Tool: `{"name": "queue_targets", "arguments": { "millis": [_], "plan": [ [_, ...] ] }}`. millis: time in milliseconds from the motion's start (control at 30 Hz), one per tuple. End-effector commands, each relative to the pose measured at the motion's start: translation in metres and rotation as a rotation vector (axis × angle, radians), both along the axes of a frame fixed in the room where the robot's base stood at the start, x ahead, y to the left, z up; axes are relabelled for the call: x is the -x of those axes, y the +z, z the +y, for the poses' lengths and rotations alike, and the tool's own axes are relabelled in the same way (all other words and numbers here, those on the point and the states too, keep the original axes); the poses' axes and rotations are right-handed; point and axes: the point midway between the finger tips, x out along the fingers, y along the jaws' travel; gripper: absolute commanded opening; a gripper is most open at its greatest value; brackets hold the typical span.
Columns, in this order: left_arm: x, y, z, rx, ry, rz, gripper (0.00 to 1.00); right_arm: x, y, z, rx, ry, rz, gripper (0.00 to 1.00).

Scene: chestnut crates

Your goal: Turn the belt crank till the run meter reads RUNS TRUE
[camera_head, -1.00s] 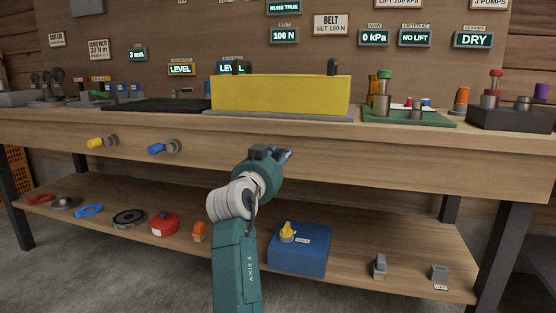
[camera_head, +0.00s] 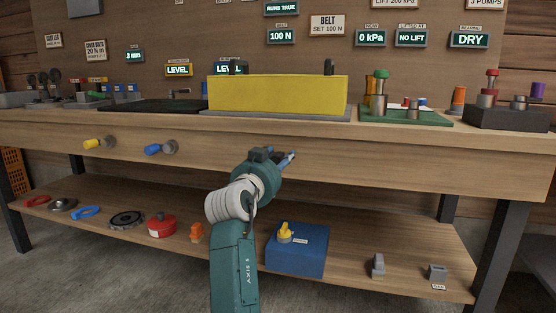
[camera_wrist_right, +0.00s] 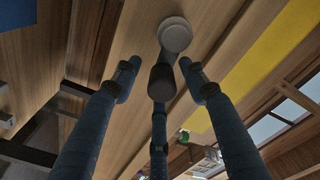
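The run meter (camera_head: 281,8) at the top edge of the head view reads RUNS TRUE. The belt meter (camera_head: 281,37) reads 100 N, and a BELT sign (camera_head: 328,26) says SET 100 N. My right gripper (camera_head: 288,158) is in front of the bench's front board, below the yellow block. In the right wrist view a crank with a round pale hub (camera_wrist_right: 175,35) and a dark handle (camera_wrist_right: 161,82) sits between my three spread fingers, which look apart from the handle. That crank is hidden behind my gripper in the head view. My left gripper is out of view.
Cranks with a yellow handle (camera_head: 98,143) and a blue handle (camera_head: 158,149) stick out of the bench front at left. The yellow block (camera_head: 277,94) stands on the bench top. A blue box (camera_head: 297,250) and a red pot (camera_head: 161,226) sit on the lower shelf.

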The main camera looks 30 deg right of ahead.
Motion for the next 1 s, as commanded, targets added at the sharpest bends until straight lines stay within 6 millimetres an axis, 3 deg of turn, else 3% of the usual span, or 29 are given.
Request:
{"name": "queue_targets", "arguments": {
  "millis": [233, 500, 700, 1000],
  "plan": [
    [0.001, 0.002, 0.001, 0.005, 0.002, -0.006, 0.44, 0.0, 0.013, 0.001, 0.0, 0.003, -0.007, 0.43],
    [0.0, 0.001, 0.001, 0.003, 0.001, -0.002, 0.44, 0.0, 0.067, 0.0, 0.003, 0.002, -0.01, 0.43],
    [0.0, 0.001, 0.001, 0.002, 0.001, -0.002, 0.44, 0.001, 0.094, -0.001, 0.002, -0.001, -0.005, 0.43],
    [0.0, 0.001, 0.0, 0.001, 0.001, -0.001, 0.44, 0.001, 0.101, -0.001, 0.0, -0.001, 0.0, 0.43]
  ]
}}
